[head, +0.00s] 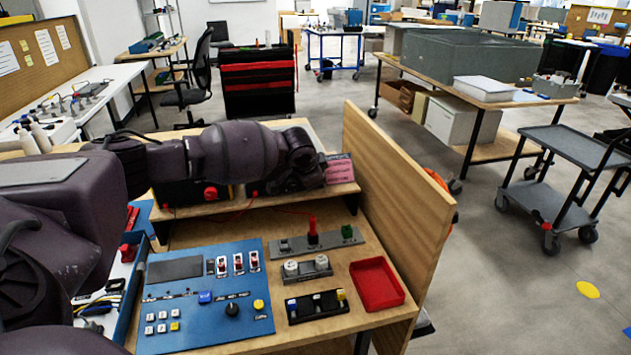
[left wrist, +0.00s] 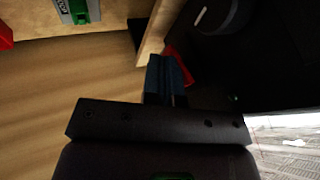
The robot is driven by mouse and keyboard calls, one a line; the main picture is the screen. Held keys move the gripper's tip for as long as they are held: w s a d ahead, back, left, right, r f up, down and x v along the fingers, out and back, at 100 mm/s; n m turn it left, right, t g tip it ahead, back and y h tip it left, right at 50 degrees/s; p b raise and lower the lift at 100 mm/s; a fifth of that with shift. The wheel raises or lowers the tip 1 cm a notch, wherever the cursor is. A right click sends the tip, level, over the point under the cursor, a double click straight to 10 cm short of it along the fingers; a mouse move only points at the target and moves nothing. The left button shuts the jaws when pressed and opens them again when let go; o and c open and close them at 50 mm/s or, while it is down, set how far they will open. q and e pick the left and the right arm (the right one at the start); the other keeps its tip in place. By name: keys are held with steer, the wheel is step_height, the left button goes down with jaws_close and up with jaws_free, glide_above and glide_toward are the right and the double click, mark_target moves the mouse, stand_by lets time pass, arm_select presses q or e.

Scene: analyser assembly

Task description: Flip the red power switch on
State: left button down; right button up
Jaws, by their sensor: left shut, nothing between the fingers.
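A blue control panel (head: 200,300) lies on the wooden bench in the head view. Small red-and-white switches (head: 238,262) stand in a row near its top right. Behind them, a grey strip (head: 295,246) carries an upright red lever (head: 312,232) and a green part (head: 347,231); which red part is the power switch, and its position, I cannot tell. My left arm reaches across above the back shelf. My left gripper is shut and empty in the left wrist view (left wrist: 166,76), in front of a partly hidden red thing (left wrist: 181,64). My right gripper is not in view.
A red tray (head: 377,284) sits at the bench's right front. A tall wooden side board (head: 395,185) bounds the right side. A black box with a red knob (head: 210,193) stands on the raised shelf. A two-wheel-unit grey block (head: 306,269) lies before the strip.

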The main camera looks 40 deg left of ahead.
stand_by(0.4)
arm_select(q)
steer(key=shift+w+a+r+t+y+p, duration=0.15)
steer(key=shift+r+t+y+p, duration=0.1)
steer(key=shift+r+p, duration=0.2)
steer(key=shift+a+r+t+y+p, duration=0.15)
steer(key=shift+r+t+p, duration=0.15)
steer(key=shift+p, duration=0.25)
steer(key=shift+d, duration=0.1)
stand_by(0.3)
